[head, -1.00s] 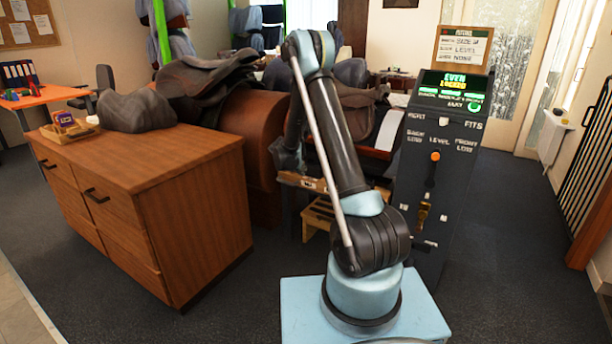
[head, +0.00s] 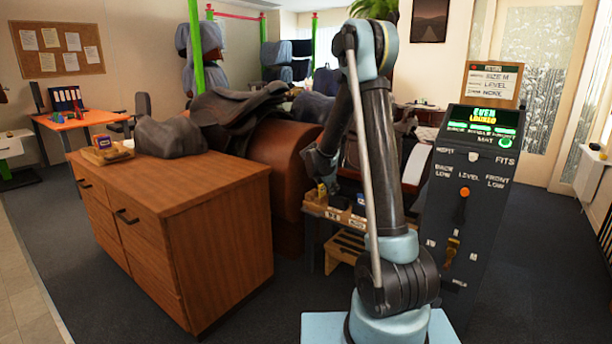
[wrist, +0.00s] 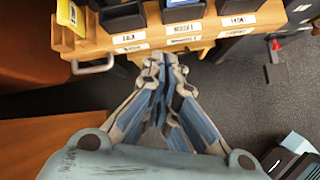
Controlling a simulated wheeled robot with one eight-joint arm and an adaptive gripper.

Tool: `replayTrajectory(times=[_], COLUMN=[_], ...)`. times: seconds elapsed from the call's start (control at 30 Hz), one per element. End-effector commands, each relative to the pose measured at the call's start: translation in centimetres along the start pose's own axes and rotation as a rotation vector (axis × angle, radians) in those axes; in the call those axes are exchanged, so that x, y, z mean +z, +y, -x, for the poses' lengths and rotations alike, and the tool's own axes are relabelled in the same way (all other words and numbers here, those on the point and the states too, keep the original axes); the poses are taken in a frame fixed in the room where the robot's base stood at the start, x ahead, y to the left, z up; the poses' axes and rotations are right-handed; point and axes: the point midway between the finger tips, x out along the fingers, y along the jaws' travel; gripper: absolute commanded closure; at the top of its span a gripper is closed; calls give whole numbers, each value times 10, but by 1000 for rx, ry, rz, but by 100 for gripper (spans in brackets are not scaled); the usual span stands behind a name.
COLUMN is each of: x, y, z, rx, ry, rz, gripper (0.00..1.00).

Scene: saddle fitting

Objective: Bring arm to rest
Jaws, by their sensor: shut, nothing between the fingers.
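My arm (head: 384,170) stands raised in the middle of the head view, with its far part folded down behind it. In the wrist view my gripper (wrist: 160,62) is shut with nothing between its fingers. It points toward a wooden stand (wrist: 195,38) with labelled dark bins, a little apart from it as far as I can tell. In the head view the fingertips are hard to make out near the small labelled stand (head: 345,235), left of my arm.
A wooden cabinet (head: 185,225) stands at the left, with a grey pad (head: 170,138) on top. A saddle (head: 235,108) rests behind it. A dark panel (head: 470,190) with a lit "EVEN LOCKED" screen stands close to my arm's right. Open floor (head: 540,270) lies at far right.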

Motion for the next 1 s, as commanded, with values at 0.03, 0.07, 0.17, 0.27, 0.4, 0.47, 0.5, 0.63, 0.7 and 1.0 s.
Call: replayTrajectory(times=[0.03, 0.07, 0.17, 0.27, 0.4, 0.47, 0.5, 0.63, 0.7, 1.0], x=[6, 9, 18, 24, 31, 33, 34, 35, 35, 24], y=[-11, -16, -35, -56, -84, -97, -106, -134, -150, -218], z=[11, 17, 36, 54, 80, 90, 97, 118, 129, 172], rx=[-7, -12, -27, -44, -69, -81, -90, -119, -135, -216], ry=[11, 17, 40, 62, 90, 102, 109, 132, 144, 187], rz=[-48, -79, -183, -286, -432, -494, -535, -669, -742, -1049], gripper=[100, 100, 100, 100, 100, 100, 100, 100, 100, 100])
